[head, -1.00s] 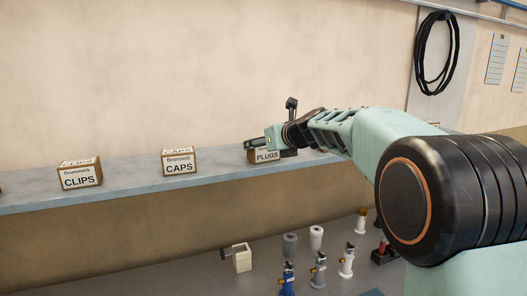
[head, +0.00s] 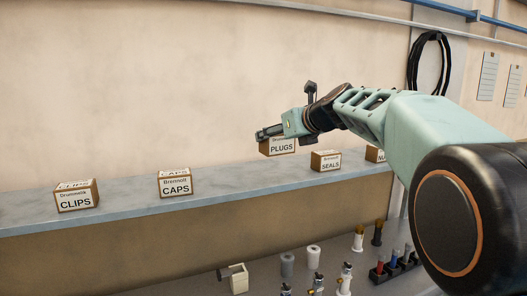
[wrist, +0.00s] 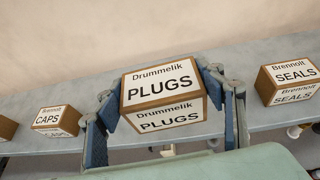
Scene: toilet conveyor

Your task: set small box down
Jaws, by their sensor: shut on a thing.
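The small brown box with a white label reading Drummelik PLUGS (head: 283,147) is held by my gripper (head: 268,133). In the head view it hangs above the grey shelf (head: 125,203), with the arm reaching in from the right and partly covering its top. In the wrist view the PLUGS box (wrist: 160,84) sits between the two blue-grey fingers of my gripper (wrist: 165,110), one at each side, slightly tilted in the picture. Shelf surface (wrist: 262,118) shows beyond it.
Bare shelf lies between CAPS and SEALS. Several fittings, including a grey cylinder (head: 287,264), stand lower down.

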